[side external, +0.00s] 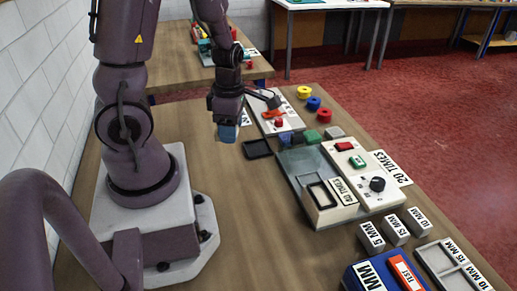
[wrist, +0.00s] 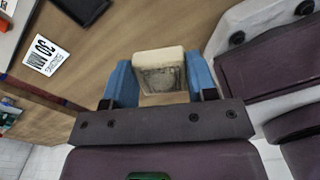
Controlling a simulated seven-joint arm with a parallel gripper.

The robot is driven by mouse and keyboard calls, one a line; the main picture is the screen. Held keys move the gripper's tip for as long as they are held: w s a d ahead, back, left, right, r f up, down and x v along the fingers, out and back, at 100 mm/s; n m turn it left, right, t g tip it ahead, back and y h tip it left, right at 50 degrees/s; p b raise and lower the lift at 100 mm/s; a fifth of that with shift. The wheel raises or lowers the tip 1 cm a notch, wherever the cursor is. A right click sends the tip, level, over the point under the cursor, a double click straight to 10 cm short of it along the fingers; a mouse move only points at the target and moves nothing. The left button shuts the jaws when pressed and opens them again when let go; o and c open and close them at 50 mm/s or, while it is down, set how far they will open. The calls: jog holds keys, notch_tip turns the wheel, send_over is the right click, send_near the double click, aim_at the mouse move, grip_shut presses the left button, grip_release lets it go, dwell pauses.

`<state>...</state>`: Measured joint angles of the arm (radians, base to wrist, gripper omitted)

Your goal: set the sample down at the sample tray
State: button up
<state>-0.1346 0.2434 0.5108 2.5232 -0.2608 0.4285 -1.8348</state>
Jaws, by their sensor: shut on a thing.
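In the side view the fingers hide most or all of the sample. A small black tray (side external: 257,155), perhaps the sample tray, lies on the table just right of the gripper. A dark tray also shows at the top left of the wrist view (wrist: 82,8). The sample is apart from it.
A grey plate (side external: 294,168) with a "40 TIMES" box (side external: 330,205) and a control panel with a black knob (side external: 377,184) stand to the right. Behind are another panel with a red button (side external: 278,122) and coloured rolls (side external: 313,103). Bare table lies around the gripper.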

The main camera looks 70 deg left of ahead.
jog(key=n, duration=0.2)
jog(key=a+n, duration=0.1)
jog(key=shift+s+a+n, duration=0.1)
jog(key=shift+s+n, duration=0.2)
jog(key=shift+n, duration=0.5)
jog(key=shift+w+a, duration=0.15)
jog(key=shift+w, duration=0.05)
jog(key=w+a+f, duration=0.4)
jog(key=w+a, duration=0.2)
jog(key=w, duration=0.1)
send_over(261, 148)
jog(key=f, duration=0.3)
jog(key=s+f, duration=0.1)
jog(key=shift+d+f, duration=0.25)
jog(key=shift+d, duration=0.1)
jog(key=shift+w+a+f, duration=0.3)
jog(key=shift+w+f, duration=0.05)
jog(key=shift+f, duration=0.1)
jog(key=shift+w+a+f, duration=0.1)
jog(key=shift+w+f, duration=0.1)
jog(key=shift+f, duration=1.6)
jog(key=shift+f, duration=0.25)
